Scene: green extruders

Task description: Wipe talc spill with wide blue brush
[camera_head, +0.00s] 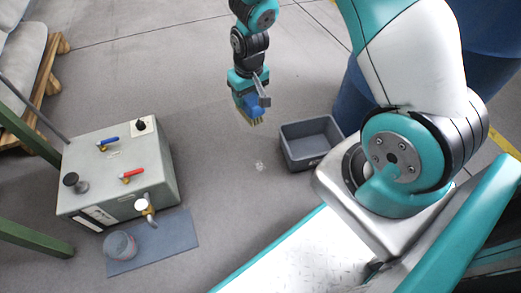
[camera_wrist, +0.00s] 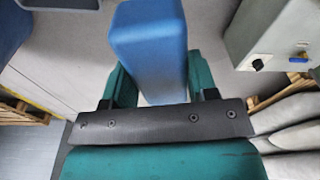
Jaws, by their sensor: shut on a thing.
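The wide blue brush (camera_head: 252,106) has a blue body and pale yellowish bristles that point down. It is held above the floor in the head view. My gripper (camera_head: 249,92) is shut on it. In the wrist view the brush's blue body (camera_wrist: 150,45) stands between the two green fingers of my gripper (camera_wrist: 152,85). The bristles are hidden there. The talc spill (camera_head: 260,166) is a small whitish patch on the grey floor. It lies below the brush in the head view, apart from it.
A grey open bin (camera_head: 308,158) stands right of the spill. A grey machine box (camera_head: 118,185) with red and blue levers stands left. A grey bucket (camera_head: 121,246) sits on a blue-grey mat (camera_head: 178,236). A dark blue barrel (camera_head: 355,95) is behind my arm. Floor around the spill is clear.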

